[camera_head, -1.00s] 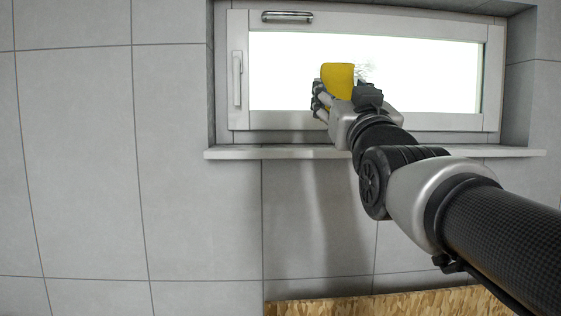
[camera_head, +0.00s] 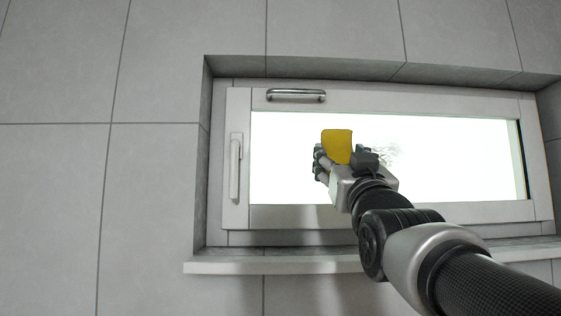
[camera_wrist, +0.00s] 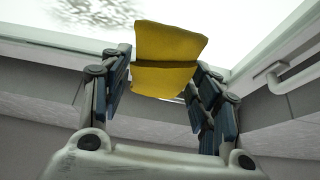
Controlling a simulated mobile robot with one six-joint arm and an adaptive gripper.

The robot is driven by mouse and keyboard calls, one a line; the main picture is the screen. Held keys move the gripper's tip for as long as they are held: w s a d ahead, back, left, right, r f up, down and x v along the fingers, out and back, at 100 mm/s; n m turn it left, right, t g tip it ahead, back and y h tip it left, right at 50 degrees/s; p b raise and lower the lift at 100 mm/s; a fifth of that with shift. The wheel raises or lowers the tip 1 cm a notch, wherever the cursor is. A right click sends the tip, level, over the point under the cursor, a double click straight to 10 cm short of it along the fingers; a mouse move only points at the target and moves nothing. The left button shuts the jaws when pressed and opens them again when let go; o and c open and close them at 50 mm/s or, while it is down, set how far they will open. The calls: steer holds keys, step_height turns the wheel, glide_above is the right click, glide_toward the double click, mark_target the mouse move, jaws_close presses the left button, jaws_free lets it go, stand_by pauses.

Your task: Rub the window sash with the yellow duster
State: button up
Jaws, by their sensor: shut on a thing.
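The yellow duster (camera_head: 337,145) is held in my gripper (camera_head: 336,163), in front of the bright pane of the window sash (camera_head: 390,213). In the wrist view the duster (camera_wrist: 168,62) sits between the two fingers of my gripper (camera_wrist: 160,88), which are shut on it. The lower sash frame (camera_wrist: 70,42) shows behind it there. I cannot tell whether the duster touches the sash. The sash appears closed, with a pale frame around the pane. A dark speckled patch (camera_head: 385,150) shows at the pane, just right of the duster.
A vertical handle (camera_head: 235,166) is on the sash's left side, and a metal bar handle (camera_head: 296,95) is at the top. The sill (camera_head: 270,264) juts out below. Tiled recess walls (camera_head: 203,160) enclose the window. The tiled wall at left is clear.

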steer(key=shift+w+r, duration=0.1)
steer(key=shift+r, duration=0.25)
steer(key=shift+w+p, duration=0.1)
steer(key=shift+p, duration=0.4)
steer(key=shift+w+p, duration=1.2)
steer(key=shift+w, duration=1.15)
steer(key=shift+w+p, duration=0.4)
steer(key=shift+w, duration=0.6)
